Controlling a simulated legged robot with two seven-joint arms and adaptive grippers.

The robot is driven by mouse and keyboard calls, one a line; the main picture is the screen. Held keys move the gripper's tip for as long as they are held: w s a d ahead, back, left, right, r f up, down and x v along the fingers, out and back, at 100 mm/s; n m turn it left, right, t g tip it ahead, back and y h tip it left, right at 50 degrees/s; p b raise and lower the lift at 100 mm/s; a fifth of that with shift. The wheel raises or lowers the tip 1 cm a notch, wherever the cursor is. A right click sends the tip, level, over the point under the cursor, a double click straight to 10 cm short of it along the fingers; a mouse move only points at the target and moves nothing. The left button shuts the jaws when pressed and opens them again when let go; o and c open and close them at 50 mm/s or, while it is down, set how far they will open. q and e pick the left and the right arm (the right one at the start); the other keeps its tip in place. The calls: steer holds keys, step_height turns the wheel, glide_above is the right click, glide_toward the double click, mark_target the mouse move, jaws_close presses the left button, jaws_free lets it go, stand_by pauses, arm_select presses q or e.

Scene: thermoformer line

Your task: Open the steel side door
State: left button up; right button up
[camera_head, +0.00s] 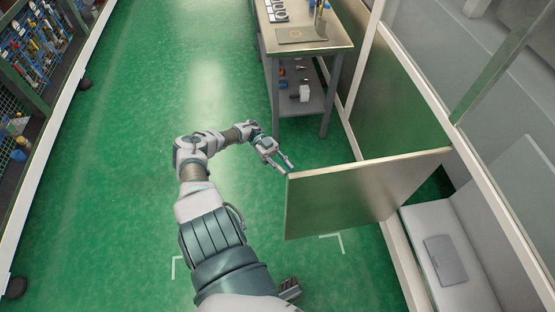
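The steel side door (340,197) is a flat brushed-metal panel. It stands swung out from the machine's side wall into the aisle, with an opening behind it. My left gripper (286,165) is by the door's free edge, at its top corner. Its two fingers are apart and nothing shows between them. I cannot tell whether a finger touches the door. A small dark grey part of mine (290,289) shows at the bottom edge, perhaps my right gripper; its state cannot be made out.
A workbench (322,44) with a lower shelf stands beyond the door against the machine. Inside the opening is a pale ledge (424,228) with a grey plate (445,260). A tool rack (35,45) is at far left. The green floor (130,190) between is clear.

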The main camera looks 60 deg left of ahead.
arm_select(q)
steer(key=shift+s+a, duration=0.25)
steer(key=shift+a, duration=1)
steer(key=shift+s+a, duration=0.2)
steer(key=shift+a, duration=1.05)
steer(key=shift+a, duration=0.1)
